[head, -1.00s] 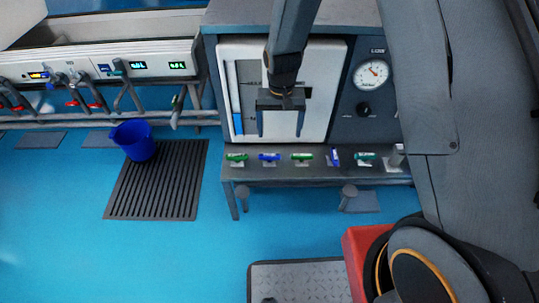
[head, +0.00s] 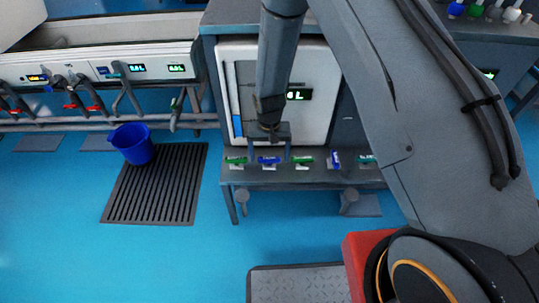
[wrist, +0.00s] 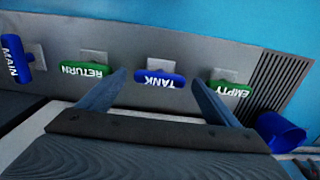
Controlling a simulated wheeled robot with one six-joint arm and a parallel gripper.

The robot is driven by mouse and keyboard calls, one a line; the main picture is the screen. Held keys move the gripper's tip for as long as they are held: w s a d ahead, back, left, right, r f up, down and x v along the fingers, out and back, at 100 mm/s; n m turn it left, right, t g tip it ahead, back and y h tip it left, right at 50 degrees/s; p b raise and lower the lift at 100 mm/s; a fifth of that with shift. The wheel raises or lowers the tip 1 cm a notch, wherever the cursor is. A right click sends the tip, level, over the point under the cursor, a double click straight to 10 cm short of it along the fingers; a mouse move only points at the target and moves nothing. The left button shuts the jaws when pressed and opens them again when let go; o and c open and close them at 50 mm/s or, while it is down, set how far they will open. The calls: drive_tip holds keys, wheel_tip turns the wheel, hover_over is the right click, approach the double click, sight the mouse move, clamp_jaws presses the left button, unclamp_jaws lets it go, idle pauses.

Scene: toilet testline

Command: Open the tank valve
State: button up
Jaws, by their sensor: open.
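The tank valve is a blue handle marked TANK (wrist: 160,80) on the grey shelf, lying crosswise in the wrist view. It also shows in the head view as a blue handle (head: 268,160). My gripper (wrist: 162,78) is open, with its two fingers on either side of the TANK handle in the picture. In the head view my gripper (head: 269,158) hangs just above the handle. I cannot tell whether a finger touches it.
A green EMPTY handle (wrist: 229,89) and a green RETURN handle (wrist: 86,70) flank it closely. The blue MAIN handle (wrist: 15,61) is turned the other way. A white panel (head: 318,70) stands behind the shelf (head: 236,179). A blue bucket (head: 132,143) stands on a floor grating.

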drive_tip(key=c, duration=1.1)
drive_tip(key=shift+o, duration=0.2)
drive_tip(key=shift+n, duration=0.4)
drive_tip(key=n+p, duration=0.1)
drive_tip(key=n, duration=0.1)
drive_tip(key=shift+n, duration=0.4)
drive_tip(key=shift+n+p, duration=0.4)
drive_tip(key=shift+n, duration=1.8)
